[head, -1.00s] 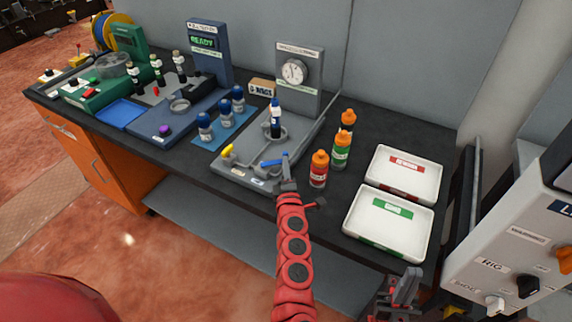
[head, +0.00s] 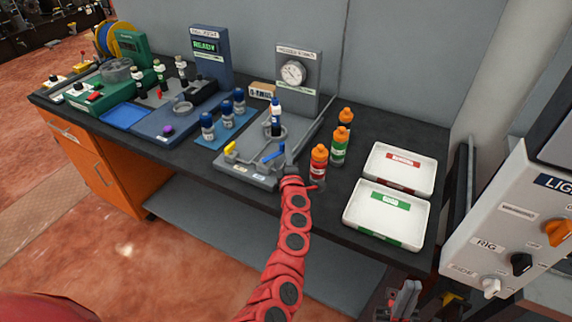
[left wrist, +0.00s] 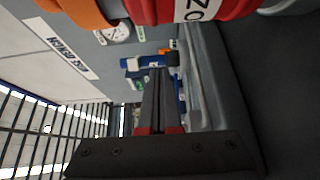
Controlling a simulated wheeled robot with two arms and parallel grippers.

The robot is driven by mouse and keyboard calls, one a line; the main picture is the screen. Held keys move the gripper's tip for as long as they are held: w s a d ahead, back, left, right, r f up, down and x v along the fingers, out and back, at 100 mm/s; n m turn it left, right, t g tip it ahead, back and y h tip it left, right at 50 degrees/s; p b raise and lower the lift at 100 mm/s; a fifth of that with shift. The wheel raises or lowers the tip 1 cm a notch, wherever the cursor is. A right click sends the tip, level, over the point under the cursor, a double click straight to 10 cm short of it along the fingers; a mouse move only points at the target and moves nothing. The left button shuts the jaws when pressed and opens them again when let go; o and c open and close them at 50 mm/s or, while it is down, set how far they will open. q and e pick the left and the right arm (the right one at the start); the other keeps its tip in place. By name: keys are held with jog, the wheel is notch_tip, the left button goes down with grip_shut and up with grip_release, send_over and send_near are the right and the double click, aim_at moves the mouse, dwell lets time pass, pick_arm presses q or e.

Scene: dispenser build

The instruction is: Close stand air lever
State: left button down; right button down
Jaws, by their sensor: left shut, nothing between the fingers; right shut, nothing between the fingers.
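The grey test stand (head: 240,172) is on the bench, with a yellow lever (head: 231,147) at its left and a blue lever (head: 274,152) at its right. The blue lever lies at a slant, its right end raised towards the back in the picture. I cannot read which is labelled air. A dark blue bottle (head: 275,117) stands upright on the stand, below the dial gauge (head: 293,72). My left gripper (head: 290,163) is shut and empty, just right of the blue lever; contact cannot be told. Its fingers show in the left wrist view (left wrist: 158,90). My right gripper (head: 407,297) is shut, low at the front.
Red (head: 318,162), green (head: 339,146) and dark orange-capped (head: 345,119) bottles stand close right of my left gripper. Two white trays (head: 347,213) lie further right. Blue-capped bottles (head: 227,115) stand left of the stand. A grey control box (head: 520,235) is at right.

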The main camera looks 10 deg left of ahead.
pick_arm(q)
jog(key=shift+w+a, duration=0.1)
jog(key=shift+w, duration=0.35)
jog(key=shift+w+a, duration=0.6)
jog(key=shift+w, duration=0.2)
dwell(1.3)
jog(key=shift+s+d, duration=0.2)
jog(key=shift+s, duration=0.25)
jog(key=b+v, duration=0.2)
jog(key=v, duration=1.4)
jog(key=shift+s+b, duration=0.15)
jog(key=shift+b, duration=0.15)
